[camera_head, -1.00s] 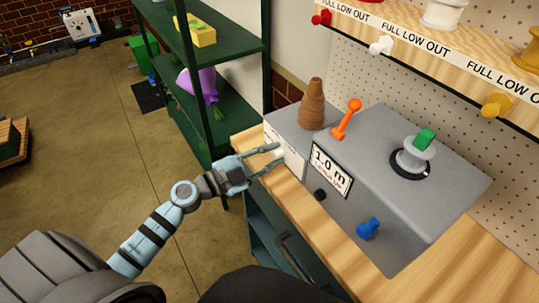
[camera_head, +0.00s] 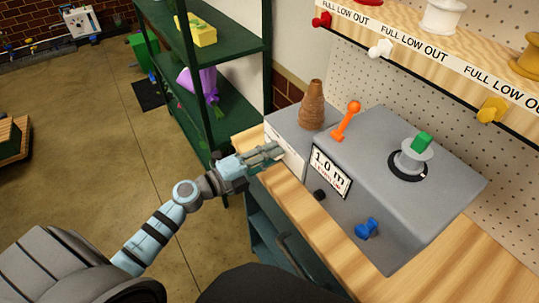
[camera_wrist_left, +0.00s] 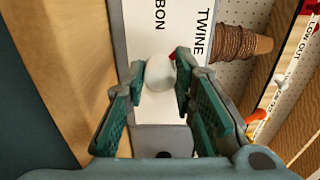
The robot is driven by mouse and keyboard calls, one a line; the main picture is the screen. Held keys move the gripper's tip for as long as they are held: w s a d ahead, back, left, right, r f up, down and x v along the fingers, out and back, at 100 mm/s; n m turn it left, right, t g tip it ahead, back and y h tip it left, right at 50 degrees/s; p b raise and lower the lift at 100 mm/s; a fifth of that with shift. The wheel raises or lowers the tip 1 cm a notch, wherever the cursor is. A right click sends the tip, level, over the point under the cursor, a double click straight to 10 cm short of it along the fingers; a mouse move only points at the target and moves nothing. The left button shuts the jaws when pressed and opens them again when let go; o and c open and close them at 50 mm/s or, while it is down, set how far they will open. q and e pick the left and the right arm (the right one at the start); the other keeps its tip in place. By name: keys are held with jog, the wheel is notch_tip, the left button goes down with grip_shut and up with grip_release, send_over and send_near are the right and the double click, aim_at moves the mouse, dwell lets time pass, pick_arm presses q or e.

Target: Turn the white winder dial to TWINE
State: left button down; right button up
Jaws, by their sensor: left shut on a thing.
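The white winder dial (camera_wrist_left: 159,73) is a rounded knob on the white label panel (camera_wrist_left: 150,30), which reads "TWINE" and "BON", the latter cut off by the picture edge. A small red mark shows at the dial's upper right, near the TWINE side. My left gripper (camera_head: 268,154) reaches the front of the small grey box at the counter's edge; its fingers hide the dial in the head view. In the left wrist view its green-padded fingertips (camera_wrist_left: 161,82) are on both sides of the dial, shut on it. My right gripper is not in view.
A brown twine cone (camera_head: 312,104) stands on the small grey box. Beside it, the larger grey machine (camera_head: 435,200) carries an orange lever (camera_head: 346,120), a blue knob (camera_head: 367,229), a spool (camera_head: 412,158) and a "1.0 m" display (camera_head: 330,170). Green shelves (camera_head: 235,108) stand behind to the left.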

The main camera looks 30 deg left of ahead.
pick_arm(q)
jog(key=shift+r+m, duration=0.15)
jog(key=shift+m, duration=1.45)
jog(key=c, duration=1.5)
grip_release()
jog(key=shift+o, duration=0.8)
jog(key=shift+w, duration=0.15)
